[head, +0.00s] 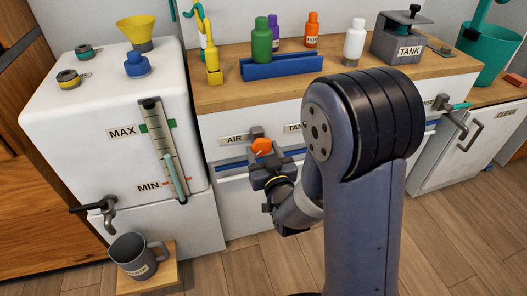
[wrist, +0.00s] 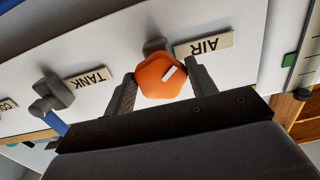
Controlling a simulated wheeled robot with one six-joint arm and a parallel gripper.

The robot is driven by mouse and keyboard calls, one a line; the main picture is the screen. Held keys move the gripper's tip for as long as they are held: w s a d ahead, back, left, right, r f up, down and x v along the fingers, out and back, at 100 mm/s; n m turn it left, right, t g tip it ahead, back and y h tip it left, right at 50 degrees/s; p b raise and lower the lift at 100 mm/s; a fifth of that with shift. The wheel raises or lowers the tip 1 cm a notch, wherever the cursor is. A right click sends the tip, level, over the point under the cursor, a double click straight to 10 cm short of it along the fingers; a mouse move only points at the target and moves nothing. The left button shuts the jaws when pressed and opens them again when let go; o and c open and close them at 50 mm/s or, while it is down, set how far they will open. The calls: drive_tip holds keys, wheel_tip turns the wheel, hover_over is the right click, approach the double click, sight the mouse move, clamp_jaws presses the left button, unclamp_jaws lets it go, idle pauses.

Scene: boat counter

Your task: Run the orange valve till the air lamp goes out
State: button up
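The orange valve (head: 262,147) is a many-sided knob on the white counter front, just right of the AIR label (head: 235,139). My gripper (head: 266,165) reaches it from below. In the wrist view the valve (wrist: 158,80) has a white mark on its face and sits between my two fingers (wrist: 161,82), which appear to press on its sides. The AIR label (wrist: 205,45) shows upside down beside it. A grey mount (wrist: 155,47) shows behind the valve. I cannot make out a lit air lamp in either view.
A grey valve (wrist: 52,95) sits by the TANK label (wrist: 87,83), close to my gripper. A white tank with a sight gauge (head: 165,150) stands left, with a tap (head: 105,212) and a grey mug (head: 138,256) below. Several bottles stand on the counter (head: 220,95).

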drive_tip(key=c, duration=0.5)
